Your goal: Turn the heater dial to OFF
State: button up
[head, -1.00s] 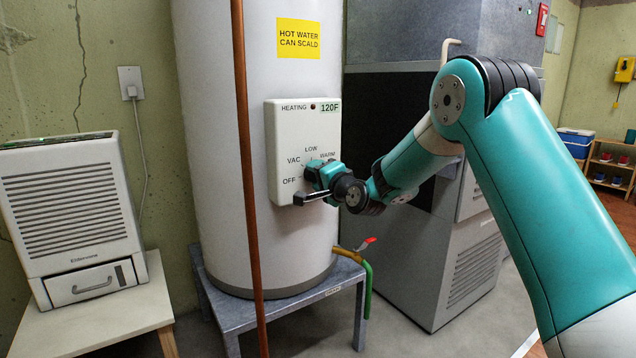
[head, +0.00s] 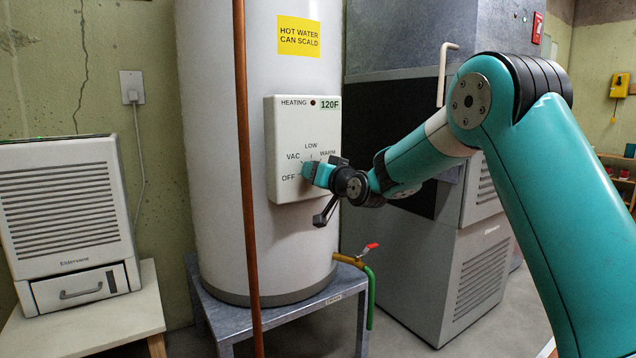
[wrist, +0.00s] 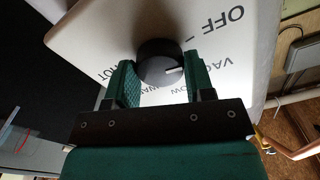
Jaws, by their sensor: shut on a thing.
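The heater's white control panel (head: 288,130) is on the front of the tall white tank (head: 210,130). It reads HEATING and 120F, with OFF, VAC, LOW and WARM around the dial; the wrist view also shows part of HOT. The black round dial (wrist: 157,58) shows in the wrist view, its white mark pointing toward the VAC side, not at OFF. My gripper (wrist: 160,80) has one green finger on each side of the dial and is shut on it. In the head view, my gripper (head: 312,172) is at the panel's lower right and hides the dial.
A copper pipe (head: 245,200) runs upright before the tank, left of the panel. A brass valve with a red handle (head: 368,246) and green hose is below right. A grey cabinet unit (head: 440,270) stands right, and a white vented appliance (head: 65,220) sits left on a small table.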

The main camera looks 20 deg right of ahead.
jog(key=shift+f+n+b, duration=0.1)
jog(key=shift+n+b, duration=1)
jog(key=shift+n, duration=0.7)
jog(key=o, duration=0.9)
jog(key=s+d, duration=0.1)
jog(key=s, duration=0.4)
jog(key=s+d, duration=0.1)
jog(key=s, duration=0.5)
jog(key=s+d, duration=0.1)
jog(key=s, duration=0.5)
jog(key=shift+d+p, duration=0.25)
jog(key=shift+p, duration=0.05)
jog(key=shift+a, duration=0.1)
